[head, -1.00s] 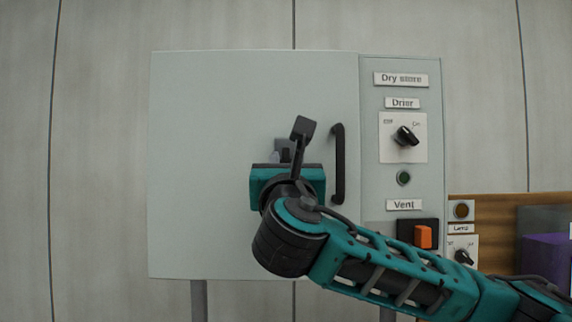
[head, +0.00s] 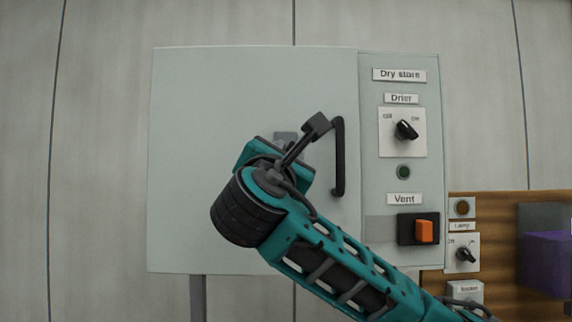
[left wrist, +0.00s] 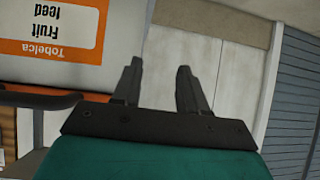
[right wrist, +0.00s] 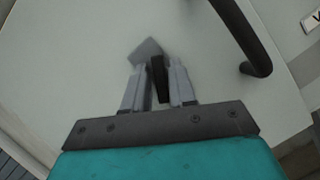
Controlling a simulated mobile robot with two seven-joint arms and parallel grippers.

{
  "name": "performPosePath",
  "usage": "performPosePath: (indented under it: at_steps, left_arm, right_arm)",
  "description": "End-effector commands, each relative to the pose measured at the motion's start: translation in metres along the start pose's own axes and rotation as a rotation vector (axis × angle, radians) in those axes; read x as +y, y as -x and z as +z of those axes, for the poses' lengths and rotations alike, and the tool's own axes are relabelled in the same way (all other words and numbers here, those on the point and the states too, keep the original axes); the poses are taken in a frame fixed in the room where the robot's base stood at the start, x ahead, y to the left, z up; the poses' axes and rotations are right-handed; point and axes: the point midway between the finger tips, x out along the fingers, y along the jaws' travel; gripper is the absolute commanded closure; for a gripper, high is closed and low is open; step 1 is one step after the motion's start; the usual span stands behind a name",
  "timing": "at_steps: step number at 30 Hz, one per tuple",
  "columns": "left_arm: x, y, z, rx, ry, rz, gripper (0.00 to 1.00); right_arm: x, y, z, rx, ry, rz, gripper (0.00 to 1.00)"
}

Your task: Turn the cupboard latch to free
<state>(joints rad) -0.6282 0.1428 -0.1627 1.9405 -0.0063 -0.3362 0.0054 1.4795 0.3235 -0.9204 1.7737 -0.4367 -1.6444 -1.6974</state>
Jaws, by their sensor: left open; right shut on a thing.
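The cupboard (head: 215,120) is a pale grey box with a closed door and a black bar handle (head: 339,160) at the door's right side. The latch shows in the right wrist view as a dark tab (right wrist: 159,79) on a grey plate (right wrist: 146,50). In the head view my right arm hides the tab, and only part of the plate (head: 285,138) shows above the gripper. My right gripper (right wrist: 160,88) is shut on the tab, tilted against the door. My left gripper (left wrist: 157,85) is open and empty, away from the cupboard, near a white and orange Fruit feed container (left wrist: 55,40).
Right of the door is a panel with a Drier knob (head: 406,130), a green lamp (head: 403,172) and an orange Vent switch (head: 424,231). A purple box (head: 546,262) stands at far right. The door handle is close to my right gripper.

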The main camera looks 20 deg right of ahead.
Motion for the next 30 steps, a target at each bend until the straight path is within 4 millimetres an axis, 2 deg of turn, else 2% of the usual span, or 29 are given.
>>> performPosePath:
  at_steps: [11,30]
  left_arm:
    - [0.0001,-0.0042,0.0053,0.001,0.0,0.0,0.57]
    - [-0.0006,-0.0009,-0.0043,0.007,-0.001,-0.001,0.57]
  right_arm:
    - [0.001,0.0004,-0.0011,0.004,-0.334,-0.139,1.0]
    - [0.0016,-0.0002,0.0004,0.003,-0.83,-0.345,1.0]
